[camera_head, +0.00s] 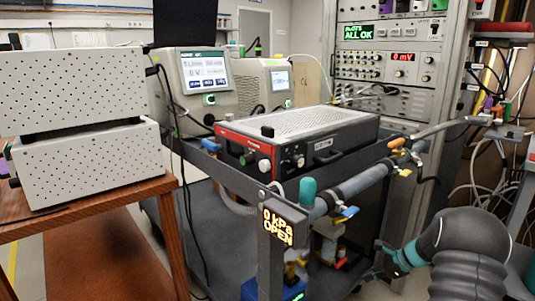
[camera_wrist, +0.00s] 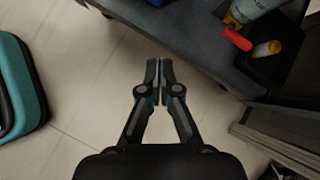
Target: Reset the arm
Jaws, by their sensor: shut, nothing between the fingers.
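My gripper (camera_wrist: 159,72) is shut and empty in the wrist view, its fingertips together above the light tiled floor. In the head view my gripper (camera_head: 380,262) shows small and dark at the lower right, beside the lower part of the cart, and my dark ribbed arm reaches in from the right edge. The gripper's fingertips are hard to make out in the head view. It touches nothing that I can see.
A grey cart (camera_head: 222,165) carries a red-fronted instrument (camera_head: 262,152), pipes with valves and a display reading "0 kPa OPEN" (camera_head: 278,226). An equipment rack (camera_head: 385,100) stands behind. White perforated boxes (camera_head: 88,163) sit on a wooden table (camera_head: 100,208) at left. Open floor (camera_wrist: 75,75) lies under the gripper.

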